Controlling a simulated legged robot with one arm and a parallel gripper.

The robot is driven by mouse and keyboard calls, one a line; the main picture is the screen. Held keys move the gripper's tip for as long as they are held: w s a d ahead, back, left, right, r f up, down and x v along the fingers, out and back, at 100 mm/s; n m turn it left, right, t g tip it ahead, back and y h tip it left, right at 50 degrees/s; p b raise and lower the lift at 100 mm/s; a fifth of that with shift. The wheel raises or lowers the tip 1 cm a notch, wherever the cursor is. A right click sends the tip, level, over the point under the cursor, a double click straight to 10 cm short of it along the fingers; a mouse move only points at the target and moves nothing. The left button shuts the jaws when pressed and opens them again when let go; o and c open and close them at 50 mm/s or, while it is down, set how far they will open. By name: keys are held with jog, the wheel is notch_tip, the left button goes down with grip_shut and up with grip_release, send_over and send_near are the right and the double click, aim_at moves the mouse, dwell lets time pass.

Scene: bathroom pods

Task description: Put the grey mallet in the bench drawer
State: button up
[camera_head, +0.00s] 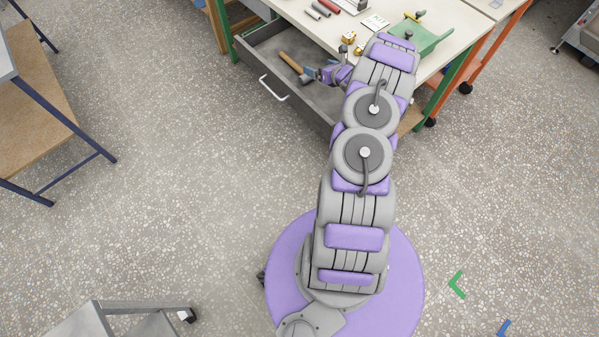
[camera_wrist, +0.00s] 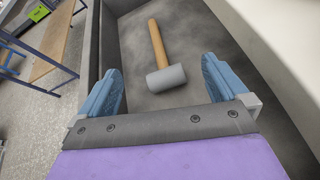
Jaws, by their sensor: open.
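The grey mallet (camera_wrist: 165,79) has a grey cylindrical head and a wooden handle. It lies on the floor of the open bench drawer (camera_head: 258,47), and it also shows in the head view (camera_head: 297,67). The drawer is dark grey with a pale bar handle and is pulled out from under the bench top. My gripper (camera_wrist: 161,82) is open, with its two blue fingers apart. In the wrist view the mallet's head appears between and just beyond the fingertips, with nothing held. In the head view my gripper (camera_head: 325,74) is over the drawer's right part.
The bench top (camera_head: 345,30) holds red and grey cylinders, small yellow pieces, a card and a green tool. A wooden-shelved table (camera_head: 35,90) stands at the left. A metal cart (camera_head: 120,318) is at the lower left. The speckled floor between is clear.

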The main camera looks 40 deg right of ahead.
jog(key=w+a+r+m+g+h, duration=0.1)
jog(key=a+r+m+g, duration=0.1)
jog(key=a+r+m, duration=0.55)
jog(key=w+a+r+m+g+h, duration=0.1)
jog(key=a+r+m+g, duration=0.2)
jog(key=r, duration=0.7)
jog(key=s+a+r+m+g, duration=0.3)
jog(key=s+a+r+m, duration=0.5)
jog(key=s+a+m, duration=0.3)
jog(key=s+a+r+m+g, duration=0.1)
jog(key=s+a+m+g, duration=0.1)
jog(key=s+a+m, duration=0.2)
jog(key=s+a+r+m+g+y, duration=0.1)
jog(key=s+a+m, duration=0.3)
jog(key=s+a, duration=0.6)
jog(key=s+a+r+m+g+y, duration=0.1)
jog(key=s+a+r+m+g, duration=0.2)
jog(key=s, duration=1.8)
jog(key=a+m, duration=0.1)
jog(key=a, duration=0.3)
jog(key=shift+s+r+g, duration=0.2)
jog(key=shift+r+g, duration=0.05)
jog(key=shift+g, duration=0.15)
jog(key=shift+d, duration=0.15)
